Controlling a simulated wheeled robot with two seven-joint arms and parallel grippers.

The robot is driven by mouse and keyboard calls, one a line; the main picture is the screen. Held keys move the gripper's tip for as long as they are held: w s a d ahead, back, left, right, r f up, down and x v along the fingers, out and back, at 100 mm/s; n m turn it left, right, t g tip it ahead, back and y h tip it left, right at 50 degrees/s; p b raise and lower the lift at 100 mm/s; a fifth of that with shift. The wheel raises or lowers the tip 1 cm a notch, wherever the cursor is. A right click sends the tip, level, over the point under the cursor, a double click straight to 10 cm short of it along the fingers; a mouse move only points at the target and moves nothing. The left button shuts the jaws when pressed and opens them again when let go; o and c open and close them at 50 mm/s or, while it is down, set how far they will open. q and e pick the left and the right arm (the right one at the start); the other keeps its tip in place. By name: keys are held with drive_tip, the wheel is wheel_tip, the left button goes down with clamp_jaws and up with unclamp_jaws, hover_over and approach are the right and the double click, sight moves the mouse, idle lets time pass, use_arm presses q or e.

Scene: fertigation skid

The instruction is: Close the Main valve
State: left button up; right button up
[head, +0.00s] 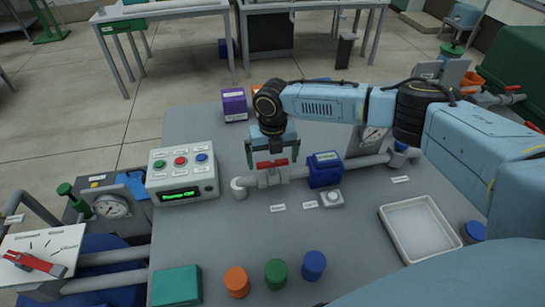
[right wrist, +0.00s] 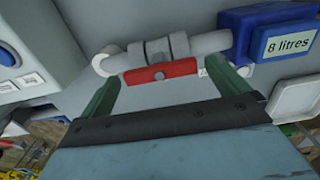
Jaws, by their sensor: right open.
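A valve with a red bar handle (head: 271,164) sits on the grey pipe (head: 298,172) in the middle of the bench. The red handle (right wrist: 160,73) lies roughly along the pipe in the right wrist view. I cannot read a label naming this valve as Main. My right gripper (head: 272,157) is open above the valve. In the right wrist view its green fingers (right wrist: 166,78) stand apart, one toward each end of the handle, with no clear contact. Another red lever (head: 35,258) sits on a white plate at the lower left. My left gripper is not in view.
A blue meter (head: 324,169) marked 8 litres is on the pipe just right of the valve. A control box (head: 183,171) with a green display stands left. A white tray (head: 417,232) lies right. Orange, green and blue caps (head: 276,274) stand at the front.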

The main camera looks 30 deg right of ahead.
drive_tip(key=c, duration=0.9)
drive_tip(key=shift+r+m+p, duration=0.25)
drive_tip(key=shift+m+p, duration=1.45)
drive_tip(key=shift+p, duration=0.15)
drive_tip(key=m+p, duration=0.3)
drive_tip(key=m, duration=0.1)
drive_tip(key=shift+m, duration=0.3)
drive_tip(key=m+p, duration=0.3)
drive_tip(key=m, duration=0.2)
use_arm(q)
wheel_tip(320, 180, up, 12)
drive_tip(key=p, duration=0.2)
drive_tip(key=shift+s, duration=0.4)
use_arm(e)
drive_tip(key=m, duration=0.5)
drive_tip(key=shift+w+f, duration=0.1)
drive_tip(key=o, duration=0.9)
